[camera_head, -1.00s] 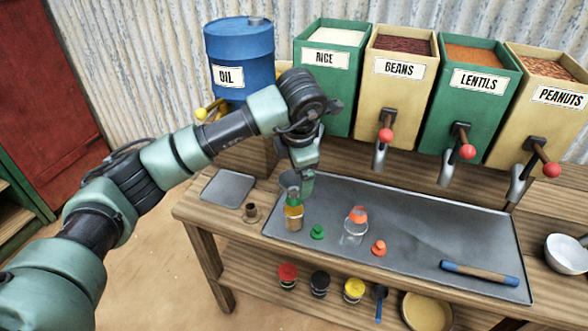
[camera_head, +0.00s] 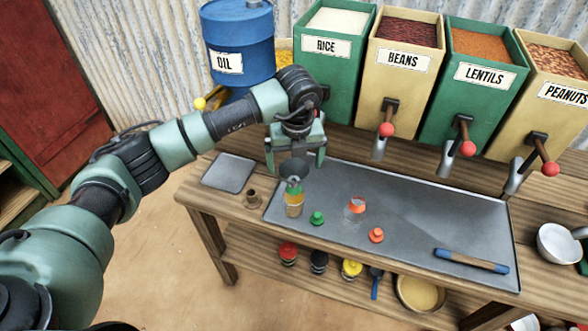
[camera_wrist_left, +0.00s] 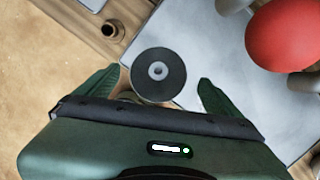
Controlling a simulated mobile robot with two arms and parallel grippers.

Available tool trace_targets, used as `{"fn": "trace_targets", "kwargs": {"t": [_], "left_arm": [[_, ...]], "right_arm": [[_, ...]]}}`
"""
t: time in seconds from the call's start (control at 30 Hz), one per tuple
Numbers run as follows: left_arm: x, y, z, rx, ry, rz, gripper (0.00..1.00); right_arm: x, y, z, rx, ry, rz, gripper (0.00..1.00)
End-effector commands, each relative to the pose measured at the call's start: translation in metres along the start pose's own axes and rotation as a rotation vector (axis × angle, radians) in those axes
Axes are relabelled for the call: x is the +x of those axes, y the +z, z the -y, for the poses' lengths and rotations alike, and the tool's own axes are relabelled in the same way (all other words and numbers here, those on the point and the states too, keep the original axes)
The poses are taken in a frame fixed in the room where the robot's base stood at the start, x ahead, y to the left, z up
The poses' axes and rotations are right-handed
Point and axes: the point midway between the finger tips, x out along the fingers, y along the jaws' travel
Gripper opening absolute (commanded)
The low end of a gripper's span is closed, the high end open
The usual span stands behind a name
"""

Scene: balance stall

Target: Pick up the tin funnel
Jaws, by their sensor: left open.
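The tin funnel (camera_head: 294,170) is a dark grey cone. It sits upright in the green-ringed neck of a bottle with amber contents (camera_head: 294,204), at the left end of the metal tray (camera_head: 420,215). My left gripper (camera_head: 296,157) is open above the bottle, with one finger on each side of the funnel. In the left wrist view the funnel (camera_wrist_left: 158,92) shows from above as a dark round mouth with a pale central hole. It lies between the open fingertips of the left gripper (camera_wrist_left: 160,78), with gaps on both sides. My right gripper does not show.
A clear jar with an orange ring (camera_head: 356,206), a green stopper (camera_head: 317,218) and an orange stopper (camera_head: 376,235) stand right of the bottle. A small brown cup (camera_head: 253,198) stands to its left. The dispensers' red-knobbed levers (camera_head: 386,130) overhang the tray's back.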

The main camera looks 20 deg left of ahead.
Motion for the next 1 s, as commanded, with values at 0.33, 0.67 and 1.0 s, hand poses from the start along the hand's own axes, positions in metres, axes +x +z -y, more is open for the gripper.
{"fn": "trace_targets", "kwargs": {"t": [0.33, 0.67, 1.0], "left_arm": [[0.036, -0.002, -0.002, 0.002, 0.000, 0.000, 0.96], [0.036, -0.001, -0.002, 0.002, 0.000, 0.001, 0.54], [0.035, -0.001, -0.002, 0.001, -0.001, 0.001, 0.31]], "right_arm": [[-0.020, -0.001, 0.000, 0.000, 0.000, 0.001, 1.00], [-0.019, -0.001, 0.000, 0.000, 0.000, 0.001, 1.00], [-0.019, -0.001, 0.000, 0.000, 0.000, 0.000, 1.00]]}}
